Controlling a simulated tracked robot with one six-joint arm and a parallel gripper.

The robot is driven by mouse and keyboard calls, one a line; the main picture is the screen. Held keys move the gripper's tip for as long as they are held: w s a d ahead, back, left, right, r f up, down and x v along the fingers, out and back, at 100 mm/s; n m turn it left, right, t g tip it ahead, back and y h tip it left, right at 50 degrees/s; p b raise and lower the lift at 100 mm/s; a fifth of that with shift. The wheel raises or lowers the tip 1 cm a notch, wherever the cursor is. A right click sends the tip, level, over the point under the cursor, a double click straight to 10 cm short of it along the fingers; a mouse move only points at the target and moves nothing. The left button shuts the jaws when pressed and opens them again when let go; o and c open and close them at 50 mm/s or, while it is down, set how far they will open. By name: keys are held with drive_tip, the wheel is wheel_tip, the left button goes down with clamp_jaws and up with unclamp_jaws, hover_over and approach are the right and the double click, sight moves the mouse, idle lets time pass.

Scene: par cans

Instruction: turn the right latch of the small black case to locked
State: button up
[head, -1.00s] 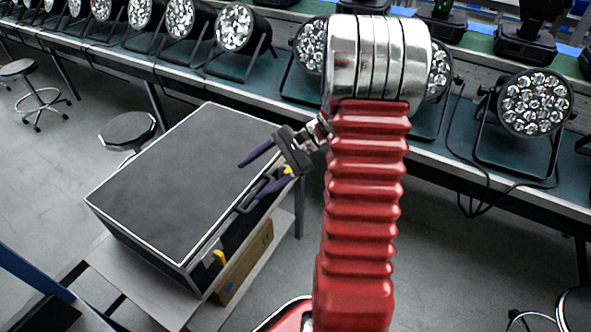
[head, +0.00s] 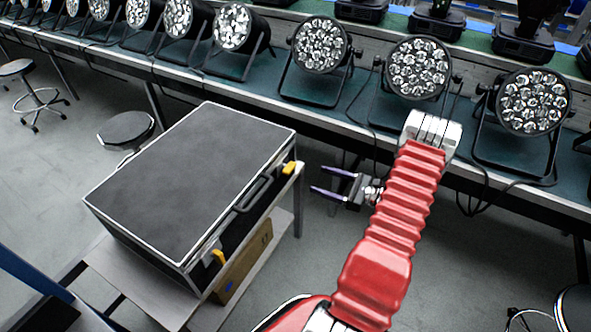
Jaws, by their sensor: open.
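The black case (head: 190,180) with silver edges lies shut on a small table, its front side facing the lower right. The right latch (head: 290,168) is a small yellow piece near the front's right end, by the upper-right corner. It is too small to tell for sure whether it is locked. A second yellow latch (head: 219,257) sits near the front's other end, with the dark handle (head: 253,194) between them. My gripper (head: 318,180) is open and empty. Its two purple fingers point left toward the right latch, with a gap between them and the case.
The case's table (head: 150,290) has a lower shelf with a cardboard box (head: 245,262). A long bench (head: 330,110) with several par lights runs across the back, behind my arm. Stools (head: 126,128) stand at the left. Open floor lies between the case and my arm.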

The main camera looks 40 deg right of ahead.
sight(293, 169)
drive_tip(key=shift+s+d+f+m+t+h, duration=0.35)
drive_tip(key=shift+s+d+f+m, duration=0.2)
drive_tip(key=shift+d+f, duration=0.2)
drive_tip(key=shift+w, duration=0.1)
drive_tip(key=x, duration=1.3)
drive_tip(key=shift+w+a, duration=0.15)
drive_tip(key=shift+w, duration=0.15)
drive_tip(key=c, duration=1)
